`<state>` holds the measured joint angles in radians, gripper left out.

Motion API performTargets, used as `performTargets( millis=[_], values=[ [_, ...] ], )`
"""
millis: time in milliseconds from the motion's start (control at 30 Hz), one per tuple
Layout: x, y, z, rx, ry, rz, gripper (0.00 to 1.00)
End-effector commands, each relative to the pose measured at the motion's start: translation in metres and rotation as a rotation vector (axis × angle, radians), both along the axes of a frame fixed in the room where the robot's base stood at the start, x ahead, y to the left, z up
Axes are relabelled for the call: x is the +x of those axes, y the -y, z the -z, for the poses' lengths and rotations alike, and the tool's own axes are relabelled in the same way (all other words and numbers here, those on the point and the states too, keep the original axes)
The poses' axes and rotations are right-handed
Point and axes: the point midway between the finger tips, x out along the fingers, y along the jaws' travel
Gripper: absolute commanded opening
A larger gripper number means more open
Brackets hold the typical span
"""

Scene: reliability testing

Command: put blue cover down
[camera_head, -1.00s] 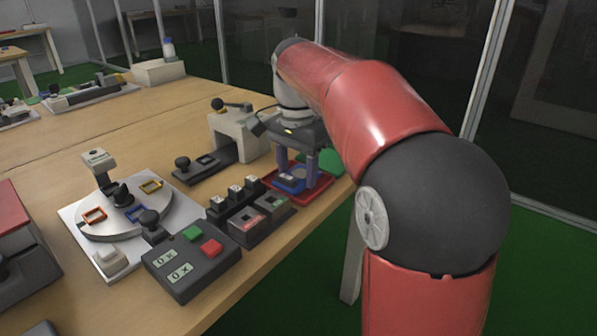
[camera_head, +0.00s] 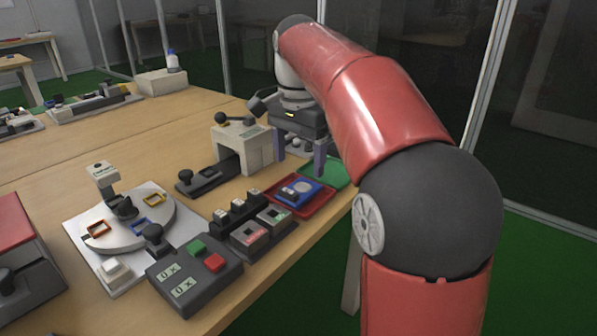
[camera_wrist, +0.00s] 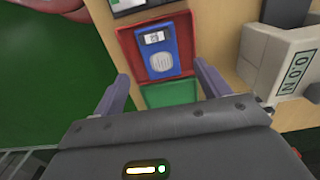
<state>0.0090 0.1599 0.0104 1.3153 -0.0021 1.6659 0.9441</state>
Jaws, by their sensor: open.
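The blue cover (camera_head: 301,191) lies in the red tray (camera_head: 316,207) near the table's right edge. In the wrist view the blue cover (camera_wrist: 160,46) lies flat in the red tray (camera_wrist: 126,42) and shows a small display and a pale round patch. My gripper (camera_head: 300,160) is open and empty, apart from the cover, above and just beyond it over the green tray side. In the wrist view my gripper's two fingers (camera_wrist: 160,88) are spread wide with nothing between them.
A green tray (camera_wrist: 168,93) adjoins the red tray. A white press-like device (camera_head: 257,150) stands to the left. A button box (camera_head: 195,270), a block of several keys (camera_head: 248,220) and a round turntable (camera_head: 130,216) stand nearer. The table's right edge is close.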

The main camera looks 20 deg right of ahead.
Motion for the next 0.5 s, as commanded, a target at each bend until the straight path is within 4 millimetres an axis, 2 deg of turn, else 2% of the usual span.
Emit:
performTargets(
  millis=[33,200,333,500],
  values=[
    [0.001,0.0,-0.014,0.0,0.003,0.0,0.76],
    [0.001,0.0,-0.044,0.0,0.002,-0.001,0.76],
    [0.0,0.0,-0.056,0.0,0.0,-0.001,0.76],
    [0.0,0.0,-0.061,0.001,0.001,-0.002,0.76]
  ],
)
